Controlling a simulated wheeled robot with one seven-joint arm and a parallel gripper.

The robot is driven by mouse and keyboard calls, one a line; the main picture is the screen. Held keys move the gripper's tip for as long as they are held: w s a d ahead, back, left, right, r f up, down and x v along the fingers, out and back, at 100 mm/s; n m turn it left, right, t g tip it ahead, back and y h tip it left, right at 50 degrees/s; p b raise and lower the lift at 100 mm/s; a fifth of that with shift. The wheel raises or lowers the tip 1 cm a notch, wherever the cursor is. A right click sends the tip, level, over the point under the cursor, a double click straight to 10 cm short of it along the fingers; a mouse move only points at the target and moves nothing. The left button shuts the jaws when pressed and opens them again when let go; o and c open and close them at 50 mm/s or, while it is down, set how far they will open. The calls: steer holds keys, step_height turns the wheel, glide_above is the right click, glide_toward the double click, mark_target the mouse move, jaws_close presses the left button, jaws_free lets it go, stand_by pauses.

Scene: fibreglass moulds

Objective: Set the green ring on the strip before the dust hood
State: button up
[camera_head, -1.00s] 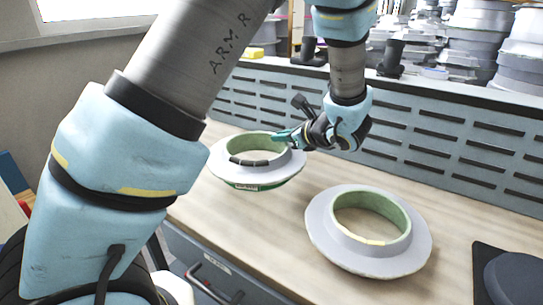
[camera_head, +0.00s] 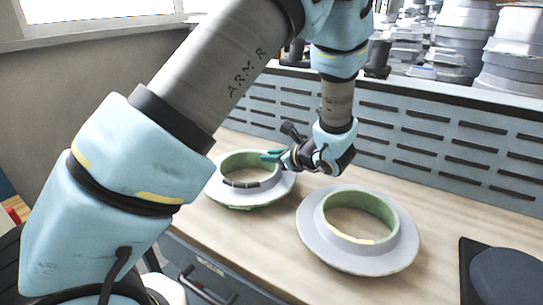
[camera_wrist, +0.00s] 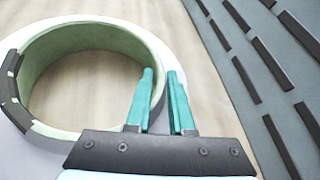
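The ring in my grip is a pale grey flange with a green inner collar (camera_head: 238,162) and dark segments on the collar's near side. It is at the left of the bench and also fills the left of the wrist view (camera_wrist: 80,38). My gripper (camera_head: 268,156) is at its right side. In the wrist view, the fingers (camera_wrist: 160,72) straddle the collar wall, one inside the opening and one outside, close against it. The ring looks low over the bench; contact underneath is hidden. A blue-grey slotted panel (camera_head: 420,139), apparently the dust hood, runs behind the bare bench strip (camera_head: 455,208).
A second grey ring with a green inside and yellow mark (camera_head: 312,232) lies right of the held one. A dark object (camera_head: 508,275) on a black mat is at the right edge. Grey moulds (camera_head: 458,45) are stacked behind the panel. A drawer handle (camera_head: 205,287) is below the bench.

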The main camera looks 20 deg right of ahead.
steer(key=shift+o, duration=1.2)
steer(key=shift+r, duration=0.1)
steer(key=b+v, duration=0.2)
steer(key=v, duration=1)
